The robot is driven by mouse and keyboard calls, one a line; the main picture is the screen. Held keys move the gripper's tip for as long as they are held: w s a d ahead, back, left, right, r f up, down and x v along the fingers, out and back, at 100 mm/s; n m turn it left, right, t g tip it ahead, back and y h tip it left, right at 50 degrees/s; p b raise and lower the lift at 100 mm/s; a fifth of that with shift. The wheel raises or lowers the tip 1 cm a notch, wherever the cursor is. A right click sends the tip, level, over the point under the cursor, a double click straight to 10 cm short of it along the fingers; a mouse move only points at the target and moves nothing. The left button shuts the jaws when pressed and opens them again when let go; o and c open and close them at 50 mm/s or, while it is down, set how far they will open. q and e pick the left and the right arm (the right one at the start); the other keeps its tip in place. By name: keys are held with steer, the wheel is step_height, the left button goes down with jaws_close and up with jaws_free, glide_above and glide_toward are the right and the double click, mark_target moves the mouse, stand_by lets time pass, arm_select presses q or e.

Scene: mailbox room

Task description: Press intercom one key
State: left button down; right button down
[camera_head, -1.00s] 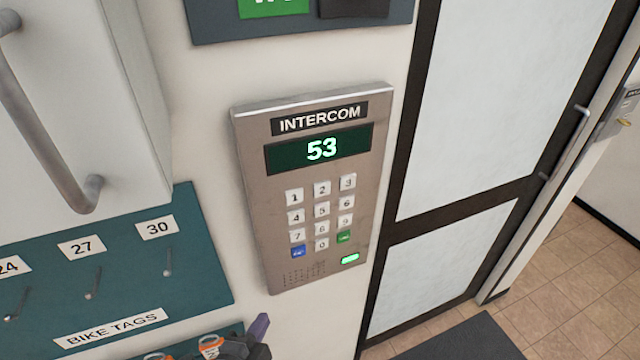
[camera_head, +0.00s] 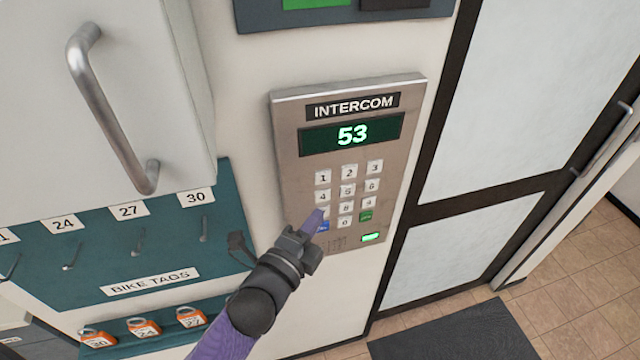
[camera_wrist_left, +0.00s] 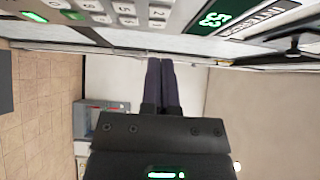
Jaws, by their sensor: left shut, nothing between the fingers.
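The intercom (camera_head: 290,130) is a grey metal panel on the wall. Its green display (camera_head: 352,133) reads 53. The white key 1 (camera_head: 323,177) is at the top left of the keypad. My left gripper (camera_head: 319,214) is shut and empty, with its purple fingertips in front of the lower left of the keypad, below key 1, partly covering key 7 and the blue key (camera_head: 323,227). In the left wrist view the shut fingers (camera_wrist_left: 161,65) point toward the intercom (camera_wrist_left: 165,40), seen sideways along the top. Contact with the panel cannot be told. My right gripper is not in view.
A cabinet with a metal handle (camera_head: 110,110) juts out at the left. Below it is a teal bike tags board (camera_head: 100,245) with hooks and several orange tags (camera_head: 145,327). A framed glass door (camera_head: 530,110) stands at the right, with a dark mat (camera_head: 450,335) on the floor.

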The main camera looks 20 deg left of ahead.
mark_target(322, 176)
arm_select(q)
steer(key=w, duration=0.4)
steer(key=w+a, duration=0.1)
steer(key=w, duration=0.2)
steer(key=shift+p, duration=0.4)
steer(key=shift+w+a, duration=0.2)
steer(key=shift+w, duration=0.1)
steer(key=shift+w+a+b, duration=0.3)
steer(key=shift+w+a, duration=0.05)
steer(key=shift+w, duration=0.1)
steer(key=shift+r, duration=0.2)
